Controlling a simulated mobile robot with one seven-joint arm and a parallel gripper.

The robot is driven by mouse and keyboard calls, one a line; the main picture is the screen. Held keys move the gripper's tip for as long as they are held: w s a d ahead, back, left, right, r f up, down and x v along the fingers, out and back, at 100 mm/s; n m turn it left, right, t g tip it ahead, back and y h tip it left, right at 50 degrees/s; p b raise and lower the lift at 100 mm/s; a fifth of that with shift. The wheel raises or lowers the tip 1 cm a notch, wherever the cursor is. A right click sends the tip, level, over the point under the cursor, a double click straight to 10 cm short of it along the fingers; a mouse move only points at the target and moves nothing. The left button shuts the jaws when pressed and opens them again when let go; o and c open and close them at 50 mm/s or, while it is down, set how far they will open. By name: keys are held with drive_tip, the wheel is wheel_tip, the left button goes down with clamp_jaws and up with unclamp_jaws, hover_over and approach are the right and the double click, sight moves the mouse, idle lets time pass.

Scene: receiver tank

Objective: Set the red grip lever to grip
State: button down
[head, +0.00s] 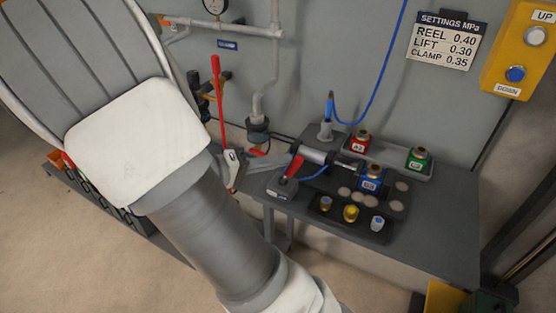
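A short red lever (293,167) slants up to the right on the near end of a grey cylindrical tool (316,155) on the dark bench. A long red lever (217,100) stands almost upright farther left, on a grey bracket with a white tag (231,158). No label in view tells which of the two is the grip lever, and no grip marking can be read. My arm fills the left and lower middle of the head view and covers part of the floor and the bench's left side. My gripper is not in view.
The bench (440,196) carries red (359,142), green (419,158) and blue (372,180) fittings and several small knobs. A blue hose (386,65) hangs behind it. A settings sign (447,42) and a yellow UP/DOWN box (520,50) are at upper right. Grey pipes (273,60) run along the wall.

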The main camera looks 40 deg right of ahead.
drive_tip(key=shift+r, duration=0.1)
drive_tip(key=shift+w+a+r, duration=0.1)
drive_tip(key=shift+w+r, duration=0.05)
drive_tip(key=shift+w, duration=0.1)
drive_tip(key=w+r+p+v, duration=0.1)
drive_tip(key=w+p+v, duration=0.1)
drive_tip(key=v, duration=1)
drive_tip(key=shift+p, duration=0.6)
drive_tip(key=shift+r, duration=0.1)
